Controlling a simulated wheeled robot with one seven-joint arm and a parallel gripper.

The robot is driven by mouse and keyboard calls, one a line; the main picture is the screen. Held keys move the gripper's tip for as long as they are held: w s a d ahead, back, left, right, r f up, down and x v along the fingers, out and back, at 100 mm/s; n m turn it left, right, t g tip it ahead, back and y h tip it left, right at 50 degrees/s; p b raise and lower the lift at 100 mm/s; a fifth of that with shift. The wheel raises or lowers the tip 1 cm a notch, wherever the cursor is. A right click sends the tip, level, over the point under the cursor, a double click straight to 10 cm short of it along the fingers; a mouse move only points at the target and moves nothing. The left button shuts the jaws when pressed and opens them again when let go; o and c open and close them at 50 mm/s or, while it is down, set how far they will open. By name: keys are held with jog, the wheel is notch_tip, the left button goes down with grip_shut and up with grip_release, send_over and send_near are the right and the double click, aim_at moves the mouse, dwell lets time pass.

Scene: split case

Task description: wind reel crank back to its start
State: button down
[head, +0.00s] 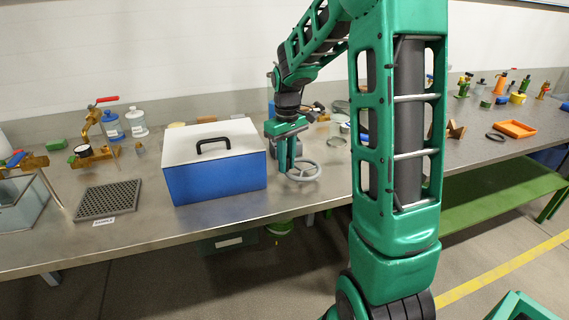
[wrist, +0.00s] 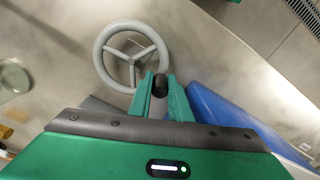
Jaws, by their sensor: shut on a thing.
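The reel crank (head: 303,172) is a grey wheel with a round rim and several spokes, at the bench's front edge just right of the blue case. In the wrist view the crank (wrist: 133,60) lies at the upper middle, with a dark knob (wrist: 160,86) at the lower right of its rim. My gripper (head: 287,166) points down at the wheel's left side. In the wrist view my gripper (wrist: 161,92) has its green fingers on both sides of the dark knob, closed on it. The fingers hide part of the knob, and what lies under the wheel is hidden.
A blue case (head: 215,180) with a white lid and black handle stands close left of my gripper. A dark perforated mat (head: 109,199) lies farther left, near brass valves. An orange tray (head: 515,129) is at the far right.

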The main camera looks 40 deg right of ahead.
jog(key=shift+w+r, duration=0.1)
jog(key=c, duration=1.6)
grip_release()
jog(key=shift+c, duration=0.2)
notch_tip(320, 180, up, 11)
jog(key=shift+f, duration=0.2)
jog(key=s+a+f+m, duration=0.1)
jog(key=s+f+m, duration=0.1)
jog(key=s, duration=0.8)
jog(key=s+f+m, duration=0.2)
jog(key=s+m, duration=0.1)
jog(key=s, duration=0.7)
jog(key=s+a+f+m, duration=0.1)
jog(key=s+f+m, duration=0.1)
jog(key=s, duration=0.8)
jog(key=shift+a+m, duration=0.3)
